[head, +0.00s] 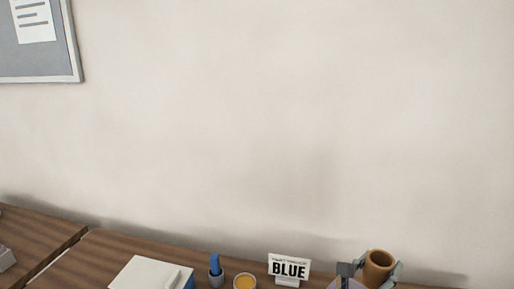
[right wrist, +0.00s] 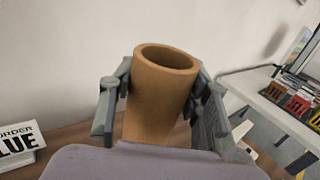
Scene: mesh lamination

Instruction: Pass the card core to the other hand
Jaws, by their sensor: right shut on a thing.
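The card core is a brown, hollow cardboard tube (head: 379,262) at the bottom right of the head view. It also fills the middle of the right wrist view (right wrist: 158,95), nearly upright with its open end up. My right gripper (right wrist: 160,92) is shut on it, with grey fingers on both sides of the tube. In the head view the right gripper (head: 372,274) shows at the bottom edge. The lower end of the tube is hidden. My left gripper is not in view.
A sign reading BLUE (head: 289,268) stands on the wooden desk (head: 95,262), left of the tube. Further left are a yellow-filled pot (head: 245,282), a cup with a blue item (head: 216,272) and a white box (head: 148,274). A plain wall (head: 280,130) stands behind.

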